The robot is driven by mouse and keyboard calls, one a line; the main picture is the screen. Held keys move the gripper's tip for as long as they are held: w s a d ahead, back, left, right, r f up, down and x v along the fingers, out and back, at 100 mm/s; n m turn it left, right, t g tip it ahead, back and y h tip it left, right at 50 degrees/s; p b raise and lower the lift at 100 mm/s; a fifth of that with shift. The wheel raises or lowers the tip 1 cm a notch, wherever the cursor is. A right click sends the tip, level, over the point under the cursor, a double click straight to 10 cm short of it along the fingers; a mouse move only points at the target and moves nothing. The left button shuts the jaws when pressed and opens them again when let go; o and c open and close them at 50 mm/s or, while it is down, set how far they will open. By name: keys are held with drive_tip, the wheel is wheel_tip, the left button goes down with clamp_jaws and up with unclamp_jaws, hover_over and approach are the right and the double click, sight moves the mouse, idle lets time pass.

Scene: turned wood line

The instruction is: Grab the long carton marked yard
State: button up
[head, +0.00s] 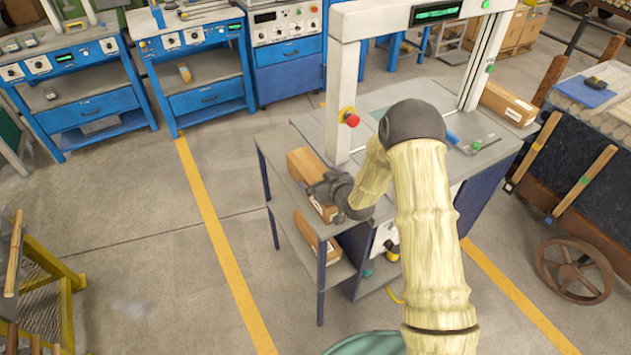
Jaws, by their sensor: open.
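A long brown carton (303,166) lies on the left end of the grey bench top (275,150). A second carton (313,240) lies on the shelf below it. A third long carton (506,101) with a white label lies at the bench's far right end. The print on the labels is too small to read, so I cannot tell which is marked yard. My gripper (336,200) is open at the near end of the top carton and hides part of it. I cannot tell whether it touches the carton.
A white frame (343,90) with a red button (352,120) stands over the bench. Blue workbenches (90,105) line the back left. A cart with a rusty wheel (573,270) stands at right.

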drive_tip(key=shift+w, duration=0.1)
drive_tip(key=shift+c, duration=0.5)
drive_tip(key=c, duration=1.4)
drive_tip(key=shift+o, duration=0.2)
wheel_tip(320, 180, up, 10)
drive_tip(key=b, duration=0.1)
drive_tip(key=shift+b, duration=0.3)
